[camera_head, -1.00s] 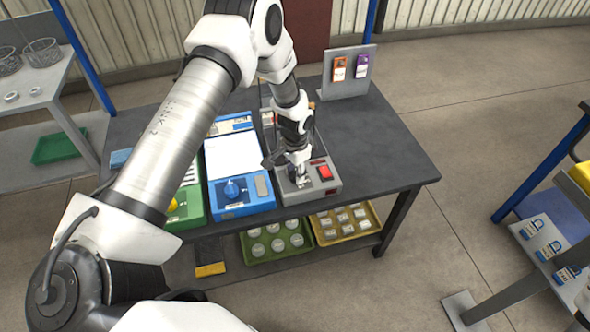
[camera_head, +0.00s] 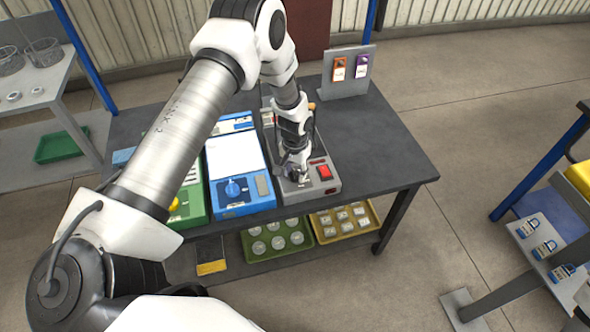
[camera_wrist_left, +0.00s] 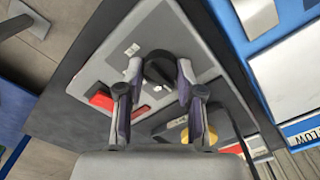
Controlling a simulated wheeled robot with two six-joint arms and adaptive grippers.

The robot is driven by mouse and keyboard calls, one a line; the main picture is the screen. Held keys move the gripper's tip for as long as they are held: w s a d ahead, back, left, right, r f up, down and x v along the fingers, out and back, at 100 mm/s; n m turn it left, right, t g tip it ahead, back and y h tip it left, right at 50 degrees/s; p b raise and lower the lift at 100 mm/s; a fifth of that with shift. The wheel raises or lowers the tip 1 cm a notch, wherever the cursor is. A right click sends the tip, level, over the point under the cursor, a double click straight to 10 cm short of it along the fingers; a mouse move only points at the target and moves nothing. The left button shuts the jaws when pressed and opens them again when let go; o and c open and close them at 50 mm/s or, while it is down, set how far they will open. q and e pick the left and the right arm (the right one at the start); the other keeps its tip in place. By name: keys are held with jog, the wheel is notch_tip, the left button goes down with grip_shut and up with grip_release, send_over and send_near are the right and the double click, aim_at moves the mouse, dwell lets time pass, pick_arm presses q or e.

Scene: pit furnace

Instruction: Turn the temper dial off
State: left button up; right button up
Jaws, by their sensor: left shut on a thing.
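The grey unit (camera_head: 325,190) stands at the front of the dark table and has a red switch (camera_head: 325,172) on its right side. In the left wrist view, a round black dial (camera_wrist_left: 159,67) sits on the unit's light grey panel (camera_wrist_left: 140,22). My left gripper (camera_head: 298,176) reaches down to the panel and is shut on this dial, one finger on each side. The fingers hide the dial in the head view. The dial's label is too small to read. My right gripper is in no view.
A tag stand (camera_head: 347,88) is at the back. The table's right side (camera_head: 385,145) is clear.

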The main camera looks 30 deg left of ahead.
aim_at(295, 172)
pick_arm(q)
jog(key=shift+s+f, duration=0.1)
jog(key=o, duration=1.2)
jog(key=shift+c, duration=0.2)
notch_tip(295, 172, up, 12)
